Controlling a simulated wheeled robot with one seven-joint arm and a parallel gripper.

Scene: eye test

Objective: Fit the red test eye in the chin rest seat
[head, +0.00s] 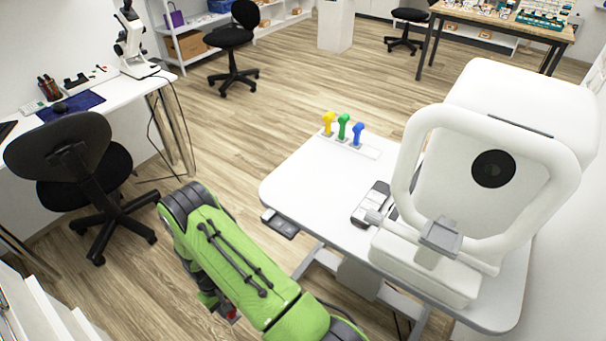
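The chin rest seat (440,238) is a small grey cup on a post at the front of the large white eye-test machine (525,105), below its white ring frame. It looks empty. No whole red test eye shows. A small red patch (229,314) shows beneath my green arm at the lower left, above the floor; I cannot tell if it is the red test eye or part of my arm. My gripper is mostly hidden behind the arm around this patch, and its fingers cannot be made out. It is well to the left of the seat and apart from the table.
A white rack (370,153) on the white table (295,190) holds yellow (328,122), green (343,125) and blue (357,132) test eyes. A grey device (371,203) lies left of the machine. The table's front left is clear. A black chair (75,160) stands at left.

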